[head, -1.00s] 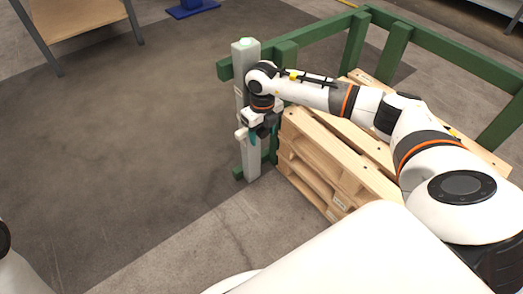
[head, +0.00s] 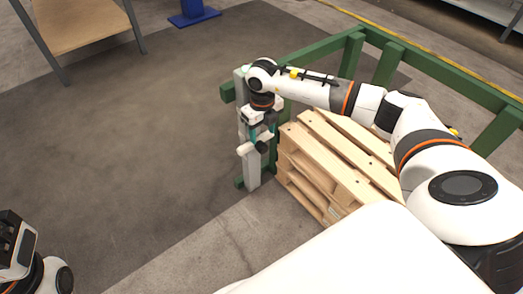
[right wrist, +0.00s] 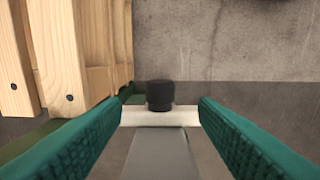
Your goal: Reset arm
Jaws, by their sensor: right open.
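The reset arm is a small white bar (head: 247,148) with a black knob (head: 262,147) at its end, sticking out from the pale post (head: 254,176). My right gripper (head: 261,128) points down just above it, with its teal fingers apart. In the right wrist view the right gripper (right wrist: 161,101) is open and empty. The black knob (right wrist: 159,94) stands on the white bar (right wrist: 160,116) in line with the gap between the fingers, apart from both. My left arm's end (head: 18,245) shows at the lower left, with its fingers not clear.
Stacked wooden pallets (head: 325,170) stand right of the post, inside a green frame (head: 420,64). They show at the left of the right wrist view (right wrist: 58,50). A wooden-topped table (head: 85,28) and a blue stand (head: 193,14) are farther back. The floor left of the post is clear.

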